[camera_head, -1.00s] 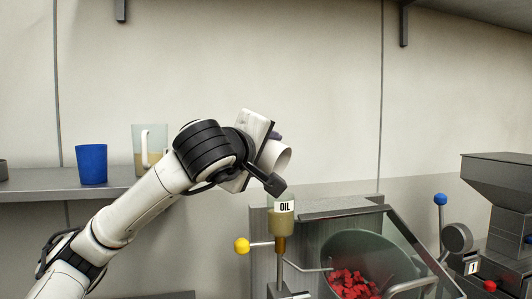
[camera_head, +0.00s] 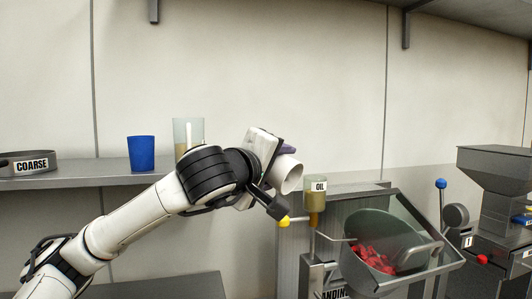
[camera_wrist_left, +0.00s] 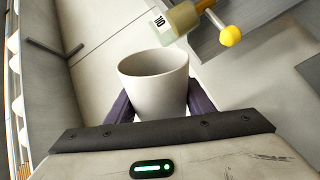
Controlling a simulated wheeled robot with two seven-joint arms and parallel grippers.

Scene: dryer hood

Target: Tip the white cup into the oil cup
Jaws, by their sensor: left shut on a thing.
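The white cup (camera_head: 289,178) is held on its side in the head view, its mouth facing right and slightly down. My left gripper (camera_wrist_left: 160,100) is shut on the white cup (camera_wrist_left: 153,90), with a dark finger on each side of it. The oil cup (camera_head: 315,203), a clear cup with an OIL label and yellowish contents, stands upright just right of the white cup's mouth. The two look apart in the head view. The oil cup also shows at the top of the wrist view (camera_wrist_left: 178,22). My right gripper is in neither view.
A yellow knob (camera_head: 284,221) on a rod sits left of the oil cup, close below my left wrist. A tilted drum (camera_head: 375,235) with red pieces is at right. A blue cup (camera_head: 141,153) and a clear jug (camera_head: 187,127) stand on the left shelf (camera_head: 90,179).

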